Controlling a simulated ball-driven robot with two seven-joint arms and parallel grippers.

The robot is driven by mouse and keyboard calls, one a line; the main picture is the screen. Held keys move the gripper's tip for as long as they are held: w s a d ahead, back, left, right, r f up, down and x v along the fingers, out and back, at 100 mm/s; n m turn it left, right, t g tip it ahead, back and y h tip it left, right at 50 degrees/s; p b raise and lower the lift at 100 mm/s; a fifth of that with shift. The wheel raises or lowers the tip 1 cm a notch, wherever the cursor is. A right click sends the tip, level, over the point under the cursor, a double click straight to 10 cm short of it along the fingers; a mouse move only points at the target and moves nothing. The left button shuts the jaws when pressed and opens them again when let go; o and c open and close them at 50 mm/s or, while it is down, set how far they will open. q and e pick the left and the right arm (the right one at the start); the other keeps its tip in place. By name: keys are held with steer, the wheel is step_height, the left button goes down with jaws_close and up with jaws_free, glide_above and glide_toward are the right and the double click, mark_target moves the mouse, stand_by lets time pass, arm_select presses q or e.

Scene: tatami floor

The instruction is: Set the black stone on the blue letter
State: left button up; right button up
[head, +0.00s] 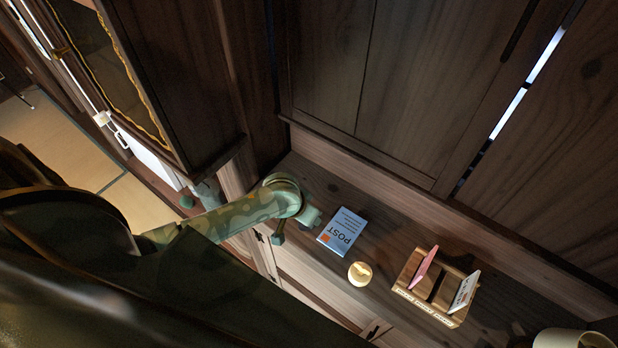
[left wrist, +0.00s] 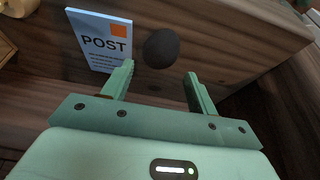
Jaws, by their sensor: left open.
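The blue letter (head: 342,230), marked POST with an orange stamp, lies flat on the dark wooden top in the head view; it also shows in the left wrist view (left wrist: 98,42). The black stone (left wrist: 161,48) is a dark rounded lump on the wood beside the letter's stamp end. I cannot make it out in the head view, where my arm is close by. My left gripper (head: 309,217) is near the letter's left side. In the left wrist view its fingers (left wrist: 158,80) are open and empty, with the stone just beyond the tips. My right gripper is not in view.
A round cream object (head: 360,273) stands in front of the letter. A wooden rack (head: 408,270) holding a pink card (head: 424,268) and a white card (head: 465,290) is to the right. A pale cup (head: 572,339) is at the lower right. A wooden wall closes the back.

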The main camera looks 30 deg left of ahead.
arm_select(q)
steer(key=x, duration=0.2)
steer(key=b+x, duration=0.1)
steer(key=x, duration=0.1)
steer(key=shift+s+d+f, duration=0.1)
steer(key=shift+s+f, duration=0.05)
steer(key=shift+f, duration=0.15)
steer(key=shift+w+f, duration=0.25)
steer(key=shift+f, duration=0.2)
steer(key=shift+r, duration=0.1)
steer(key=c, duration=1)
